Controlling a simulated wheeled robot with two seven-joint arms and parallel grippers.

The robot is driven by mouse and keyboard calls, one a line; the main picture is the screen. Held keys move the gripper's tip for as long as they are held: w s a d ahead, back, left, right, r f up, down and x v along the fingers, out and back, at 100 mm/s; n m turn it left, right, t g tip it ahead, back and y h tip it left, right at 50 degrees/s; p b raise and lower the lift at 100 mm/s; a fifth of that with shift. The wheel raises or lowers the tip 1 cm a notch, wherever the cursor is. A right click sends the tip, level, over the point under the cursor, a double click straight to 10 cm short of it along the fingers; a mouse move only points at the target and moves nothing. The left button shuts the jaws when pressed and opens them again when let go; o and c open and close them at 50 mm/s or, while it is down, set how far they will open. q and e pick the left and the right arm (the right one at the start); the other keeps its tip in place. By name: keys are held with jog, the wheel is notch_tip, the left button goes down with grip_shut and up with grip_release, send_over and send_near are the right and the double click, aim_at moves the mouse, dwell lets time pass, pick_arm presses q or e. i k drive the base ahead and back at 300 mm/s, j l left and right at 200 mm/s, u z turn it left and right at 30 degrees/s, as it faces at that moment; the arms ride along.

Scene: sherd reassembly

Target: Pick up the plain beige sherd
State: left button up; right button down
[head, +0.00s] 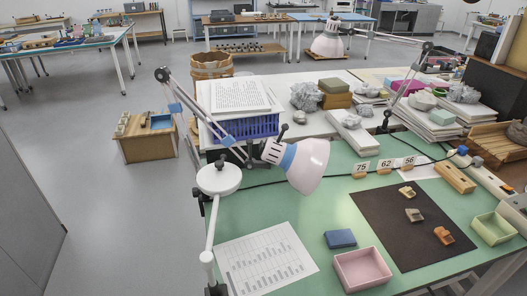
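Three small sherds lie apart on a dark mat (385,235) on the green table. The far one is a pale beige sherd (407,191). The middle one is a greyish-beige sherd (413,215). The near one is an orange-brown sherd (443,235). They are too small in the head view to tell surface markings, so I cannot tell for sure which beige one is plain. Neither of my grippers is in view.
A white desk lamp (298,165) hangs over the table's left part. A pink tray (361,270), a blue block (340,239) and a pale green tray (492,228) stand around the mat. Number tags (386,166) and a wooden block (455,179) lie behind it. A printed sheet (265,262) lies left.

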aim_at(407, 193)
jog(key=z, duration=1.4)
